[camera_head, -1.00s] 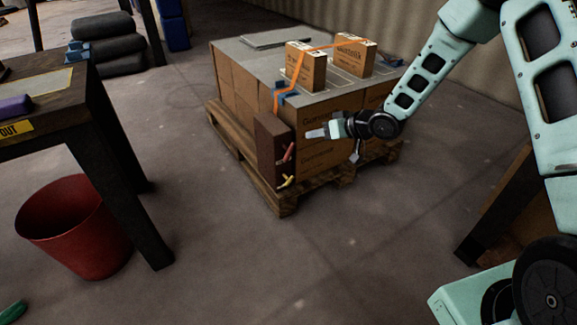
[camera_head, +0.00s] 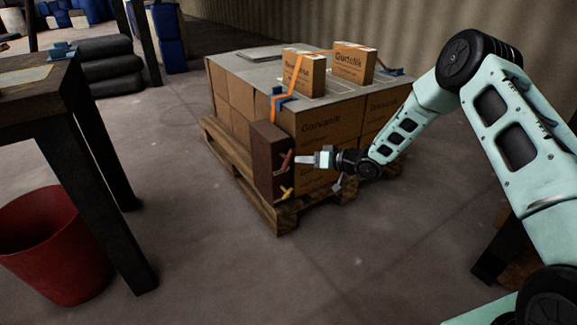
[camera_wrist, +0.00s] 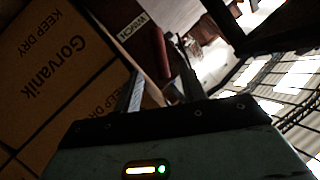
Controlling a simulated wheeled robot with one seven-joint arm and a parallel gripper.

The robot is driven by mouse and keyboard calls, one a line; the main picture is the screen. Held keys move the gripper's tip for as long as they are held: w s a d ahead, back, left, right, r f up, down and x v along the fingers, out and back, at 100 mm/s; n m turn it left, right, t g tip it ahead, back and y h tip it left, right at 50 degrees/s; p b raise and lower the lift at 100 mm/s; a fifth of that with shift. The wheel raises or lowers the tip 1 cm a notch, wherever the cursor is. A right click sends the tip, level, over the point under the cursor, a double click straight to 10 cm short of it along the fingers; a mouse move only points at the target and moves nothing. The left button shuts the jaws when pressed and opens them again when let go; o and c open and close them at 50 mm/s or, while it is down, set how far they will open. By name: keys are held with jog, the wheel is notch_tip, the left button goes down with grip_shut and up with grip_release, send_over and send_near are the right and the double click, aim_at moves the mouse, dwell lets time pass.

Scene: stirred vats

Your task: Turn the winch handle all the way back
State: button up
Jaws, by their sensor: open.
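A dark brown winch box (camera_head: 266,158) stands against the near corner of the carton stack. A red handle (camera_head: 285,160) sits on its right-hand face, tilted, with a smaller yellow handle (camera_head: 287,192) below it. In the wrist view a plate reads WINCH (camera_wrist: 135,25), and the red handle (camera_wrist: 160,48) shows beside it, beyond my fingertips. My gripper (camera_head: 300,160) points left at the red handle and is very close to it. In the wrist view my gripper (camera_wrist: 161,78) is open, its two fingers apart with nothing held between them. I cannot tell whether a finger touches the handle.
Cartons (camera_head: 330,125) stand on a wooden pallet (camera_head: 285,218), with an orange strap (camera_head: 273,108) over them. A dark table (camera_head: 40,120) and a red bin (camera_head: 55,245) stand at the left. Another wooden piece (camera_head: 505,250) is at the lower right. The front floor is clear.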

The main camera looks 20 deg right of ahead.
aim_at(288, 164)
jog(key=b+x, duration=0.3)
jog(key=x, duration=0.5)
grip_shut()
